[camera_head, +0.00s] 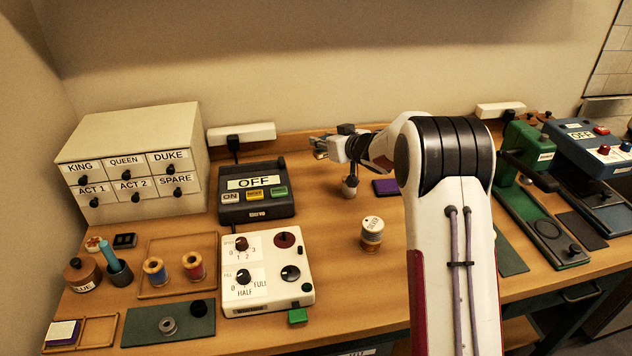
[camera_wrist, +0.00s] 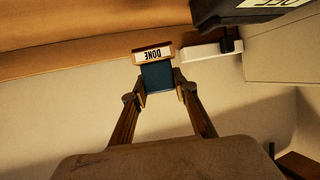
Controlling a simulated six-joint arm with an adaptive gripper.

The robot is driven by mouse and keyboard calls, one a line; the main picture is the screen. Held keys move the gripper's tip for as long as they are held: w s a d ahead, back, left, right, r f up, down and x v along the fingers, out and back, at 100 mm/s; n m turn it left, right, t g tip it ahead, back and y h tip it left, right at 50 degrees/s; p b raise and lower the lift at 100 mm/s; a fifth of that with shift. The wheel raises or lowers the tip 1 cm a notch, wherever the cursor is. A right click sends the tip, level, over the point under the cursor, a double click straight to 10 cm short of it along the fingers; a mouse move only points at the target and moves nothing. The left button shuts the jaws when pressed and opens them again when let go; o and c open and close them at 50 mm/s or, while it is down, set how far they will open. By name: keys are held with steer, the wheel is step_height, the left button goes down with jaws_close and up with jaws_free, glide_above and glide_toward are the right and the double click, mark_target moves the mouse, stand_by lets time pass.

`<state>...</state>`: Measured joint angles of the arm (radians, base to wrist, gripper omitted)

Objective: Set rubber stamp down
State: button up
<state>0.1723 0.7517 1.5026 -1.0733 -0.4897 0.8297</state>
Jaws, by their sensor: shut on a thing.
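The rubber stamp (camera_wrist: 152,54), a wood-edged block with a white DONE label and a dark blue part, sits between my fingertips in the wrist view. The label reads upside down there. My gripper (camera_wrist: 159,76) is shut on its dark blue part. In the head view my gripper (camera_head: 322,147) reaches left above the back of the table, right of the black OFF device (camera_head: 258,196). The stamp is too small to make out clearly there. I cannot tell how high it is above the table.
A purple pad (camera_head: 385,187) and a small grey dark-topped object (camera_head: 350,188) lie near my wrist. A labelled jar (camera_head: 372,232) stands in front. A white control box (camera_head: 266,270) and drawer cabinet (camera_head: 133,170) are left. Bare wood lies between the OFF device and the jar.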

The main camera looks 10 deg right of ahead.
mark_target(321, 157)
steer(key=shift+w+a+n+y, duration=0.25)
steer(key=shift+w+n+y, duration=0.15)
steer(key=shift+w, duration=0.15)
steer(key=shift+w+a+r+y, duration=0.1)
steer(key=shift+a+r+y, duration=0.05)
steer(key=shift+a, duration=0.25)
steer(key=shift+a+r+y, duration=0.1)
steer(key=shift+a+y, duration=0.05)
steer(key=shift+a, duration=0.2)
steer(key=shift+f, duration=0.15)
steer(key=shift+f, duration=3)
steer(key=shift+f, duration=0.15)
steer(key=shift+f, duration=1.75)
